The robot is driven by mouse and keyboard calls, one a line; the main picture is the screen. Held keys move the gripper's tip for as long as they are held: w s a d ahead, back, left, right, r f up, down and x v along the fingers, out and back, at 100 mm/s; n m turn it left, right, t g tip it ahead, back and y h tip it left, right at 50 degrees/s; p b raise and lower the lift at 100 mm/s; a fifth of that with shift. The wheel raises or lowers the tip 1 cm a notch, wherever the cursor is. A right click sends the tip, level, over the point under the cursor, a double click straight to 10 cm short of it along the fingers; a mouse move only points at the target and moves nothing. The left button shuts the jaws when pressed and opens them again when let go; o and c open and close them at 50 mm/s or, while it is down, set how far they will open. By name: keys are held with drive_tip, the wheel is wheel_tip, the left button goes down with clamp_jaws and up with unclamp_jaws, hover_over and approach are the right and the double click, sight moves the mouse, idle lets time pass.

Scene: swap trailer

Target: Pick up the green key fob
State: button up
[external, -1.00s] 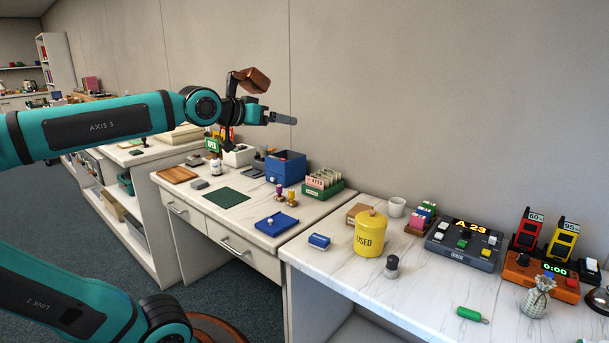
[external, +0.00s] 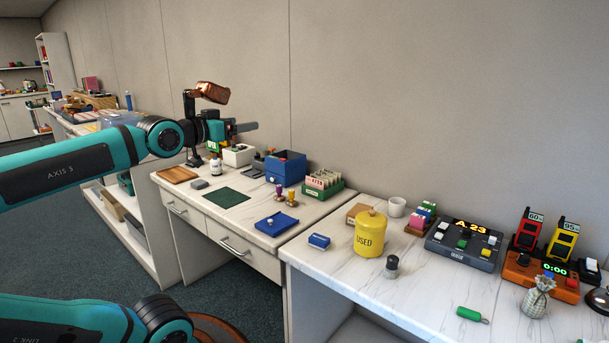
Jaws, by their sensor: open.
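The green key fob (external: 469,313) lies on the white marble-look counter at the lower right of the external view, near the front edge. It is a small green cylinder with a metal ring at its right end. Nothing touches it. My gripper (external: 246,127) is at the upper left middle, raised above the farther desk. It is open, points to the right and holds nothing that I can see. It is far to the left of the fob and higher.
Around the fob stand a dark tin (external: 392,266), a yellow USED canister (external: 370,234), a display box (external: 463,244), an orange timer (external: 541,277) and a small grey sack (external: 537,297). The counter (external: 430,290) is bare left of the fob. A blue box (external: 286,168) stands on the farther desk.

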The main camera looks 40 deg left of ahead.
drive_tip(key=shift+c, duration=0.2)
drive_tip(key=w+d+f+g+h, duration=0.15)
drive_tip(key=w+d+g, duration=0.35)
drive_tip(key=w+d, duration=0.6)
drive_tip(key=w+d+f+g+h, duration=0.1)
drive_tip(key=w+d+g+h, duration=0.35)
drive_tip(key=d, duration=1.05)
drive_tip(key=n+g+y, duration=0.2)
drive_tip(key=g+y, duration=0.4)
drive_tip(key=g, duration=0.2)
hover_over(470, 311)
wheel_tip(470, 311, down, 14)
drive_tip(key=f, duration=0.7)
drive_tip(key=w+f, duration=0.1)
drive_tip(key=f, duration=0.2)
drive_tip(key=shift+f, duration=0.4)
drive_tip(key=shift+s+f, duration=0.25)
drive_tip(key=shift+f, duration=1.1)
drive_tip(key=shift+s+f, duration=0.2)
drive_tip(key=shift+f, duration=1.15)
drive_tip(key=c, duration=1.1)
